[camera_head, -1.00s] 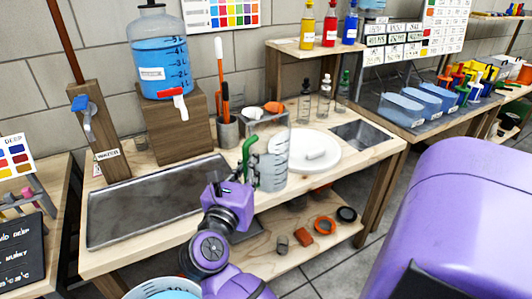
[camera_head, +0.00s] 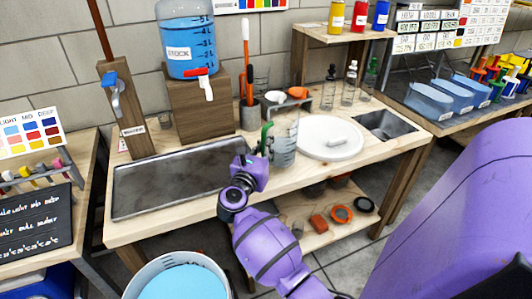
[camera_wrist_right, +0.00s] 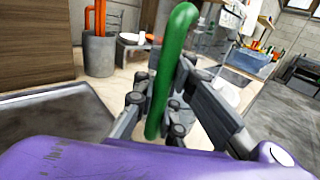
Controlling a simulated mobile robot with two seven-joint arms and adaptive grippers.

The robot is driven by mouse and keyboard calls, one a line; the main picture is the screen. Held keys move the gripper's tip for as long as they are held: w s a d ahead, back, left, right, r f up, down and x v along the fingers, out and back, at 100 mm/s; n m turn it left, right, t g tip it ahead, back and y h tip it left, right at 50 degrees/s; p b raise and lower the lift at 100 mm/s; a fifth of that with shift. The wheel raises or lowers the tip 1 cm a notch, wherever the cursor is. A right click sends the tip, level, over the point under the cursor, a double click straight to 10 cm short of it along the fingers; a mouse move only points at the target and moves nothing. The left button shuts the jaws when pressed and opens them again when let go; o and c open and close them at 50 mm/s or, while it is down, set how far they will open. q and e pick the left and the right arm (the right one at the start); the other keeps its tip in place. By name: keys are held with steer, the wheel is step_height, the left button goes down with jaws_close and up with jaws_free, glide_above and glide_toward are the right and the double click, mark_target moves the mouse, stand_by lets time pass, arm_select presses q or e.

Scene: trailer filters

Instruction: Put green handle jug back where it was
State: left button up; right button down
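The green handle jug (camera_head: 285,150) is clear and upright, at the front of the wooden workbench between the metal tray and the white round plate. I cannot tell whether its base touches the bench. Its green handle (camera_head: 266,136) is on the side facing my right gripper (camera_head: 262,158). In the right wrist view the green handle (camera_wrist_right: 165,75) stands between the finger pads of my right gripper (camera_wrist_right: 157,113), which look closed around it. The jug's clear body is hard to make out there. My left gripper is not in view.
The metal tray (camera_head: 150,190) lies left of the jug, the white plate (camera_head: 328,150) right of it. A cup with orange-handled tools (camera_head: 251,118) and a small dark stand (camera_head: 300,101) are behind. Glass bottles (camera_head: 349,84) stand further right. A blue-filled bucket (camera_head: 180,280) is in front of the bench.

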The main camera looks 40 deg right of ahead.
step_height(320, 180, down, 3)
steer(key=shift+r, duration=0.1)
steer(key=c, duration=2.5)
jaws_free()
steer(key=shift+f, duration=0.3)
steer(key=o, duration=0.7)
steer(key=shift+r, duration=0.1)
steer(key=shift+r, duration=0.25)
steer(key=shift+b+v, duration=0.8)
steer(key=shift+v, duration=5.25)
